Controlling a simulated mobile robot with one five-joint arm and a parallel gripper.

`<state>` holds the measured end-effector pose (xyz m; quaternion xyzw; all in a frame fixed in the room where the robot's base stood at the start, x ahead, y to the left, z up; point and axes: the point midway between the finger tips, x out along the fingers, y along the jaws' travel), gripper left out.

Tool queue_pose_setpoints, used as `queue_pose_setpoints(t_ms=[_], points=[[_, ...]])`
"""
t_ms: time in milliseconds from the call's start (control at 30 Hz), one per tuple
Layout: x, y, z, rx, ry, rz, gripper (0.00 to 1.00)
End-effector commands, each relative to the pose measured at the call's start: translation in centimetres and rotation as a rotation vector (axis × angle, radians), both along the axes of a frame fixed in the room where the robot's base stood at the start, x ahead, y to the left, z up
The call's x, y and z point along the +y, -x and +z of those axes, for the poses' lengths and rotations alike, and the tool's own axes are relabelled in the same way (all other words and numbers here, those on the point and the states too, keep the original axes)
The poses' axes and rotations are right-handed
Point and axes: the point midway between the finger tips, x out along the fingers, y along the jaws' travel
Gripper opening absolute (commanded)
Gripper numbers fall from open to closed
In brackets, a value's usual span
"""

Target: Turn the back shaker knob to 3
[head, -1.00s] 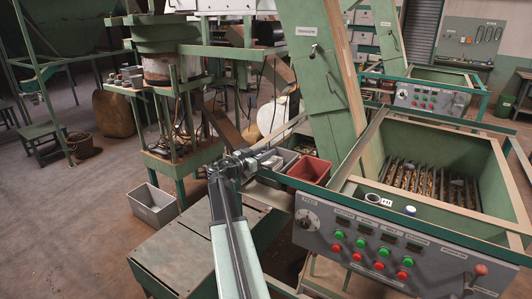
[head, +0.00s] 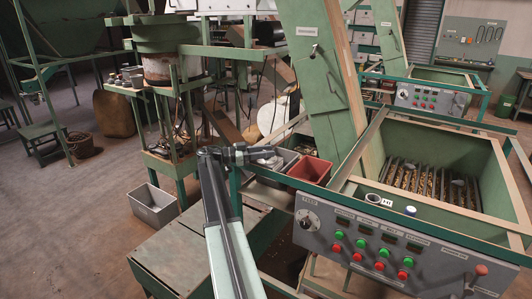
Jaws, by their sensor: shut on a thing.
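The back hopper's grey control panel (head: 430,98) stands at the upper right, with small red and green buttons. My gripper (head: 272,158) is over the grey bin beside the near hopper, far from the back panel. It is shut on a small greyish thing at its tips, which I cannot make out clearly.
A red bin (head: 311,170) and a grey bin (head: 287,178) sit at the near hopper's left edge. A green sloping chute (head: 322,85) rises behind them. Open floor lies left.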

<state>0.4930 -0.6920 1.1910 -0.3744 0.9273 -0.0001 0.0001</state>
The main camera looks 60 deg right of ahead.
Motion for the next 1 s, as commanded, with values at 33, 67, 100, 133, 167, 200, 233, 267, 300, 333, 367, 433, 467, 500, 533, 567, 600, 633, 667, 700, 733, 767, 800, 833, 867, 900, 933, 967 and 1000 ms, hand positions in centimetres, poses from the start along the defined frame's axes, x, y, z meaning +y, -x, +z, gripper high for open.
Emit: queue_pose_setpoints(t_ms=[33, 67, 100, 133, 167, 200, 233, 267, 300, 333, 367, 433, 467, 500, 533, 567, 600, 633, 667, 700, 733, 767, 800, 833, 867, 900, 933, 967, 1000], points=[[0.0, 0.0, 0.0, 0.000, 0.000, -0.003, 0.00], [0.0, 0.0, 0.0, 0.000, 0.000, -0.004, 0.00], [0.0, 0.0, 0.0, 0.000, 0.000, -0.005, 0.00], [0.0, 0.1, 0.0, 0.000, 0.000, -0.006, 0.00], [-0.1, 0.1, 0.0, 0.000, 0.000, -0.007, 0.00], [-0.1, 0.1, 0.0, 0.000, 0.000, -0.007, 0.00], [-0.1, 0.1, 0.0, 0.000, 0.000, -0.007, 0.00], [-0.1, 0.1, 0.0, 0.000, 0.000, -0.007, 0.00], [-0.1, 0.1, 0.0, 0.000, 0.000, -0.007, 0.00], [-0.1, 0.1, 0.0, 0.000, 0.000, -0.007, 0.00], [-0.1, 0.1, 0.0, 0.000, 0.000, -0.007, 0.00], [-0.1, 0.1, 0.0, 0.000, 0.000, -0.007, 0.43], [-0.1, 0.1, 0.0, 0.000, 0.000, -0.007, 0.52], [-0.1, 0.1, 0.0, 0.000, 0.000, -0.007, 0.57], [-0.1, 0.1, 0.0, 0.000, 0.000, -0.007, 0.57], [-0.1, 0.1, 0.0, 0.000, 0.000, -0.007, 0.57], [-0.1, 0.1, 0.0, 0.000, 0.000, -0.006, 0.57], [-0.1, 0.1, 0.0, 0.000, 0.000, -0.006, 0.57], [-0.1, 0.1, 0.0, 0.000, 0.000, -0.006, 0.57], [-0.1, 0.1, 0.0, 0.000, 0.000, -0.006, 0.57], [-0.1, 0.1, 0.0, 0.000, 0.000, -0.006, 0.57], [-0.1, 0.1, 0.0, 0.000, 0.000, -0.006, 0.57], [0.0, 0.0, 0.0, 0.000, 0.000, -0.006, 0.57], [0.0, 0.0, 0.0, 0.000, 0.000, -0.006, 0.57], [0.1, -0.1, 0.0, 0.000, 0.000, -0.005, 0.57], [0.3, -0.4, 0.0, 0.000, 0.000, -0.005, 0.57], [0.5, -0.6, 0.0, 0.000, 0.000, -0.005, 0.57], [0.8, -0.9, 0.0, 0.000, 0.000, -0.004, 0.57], [1.2, -1.3, 0.0, 0.000, 0.000, -0.004, 0.57]])
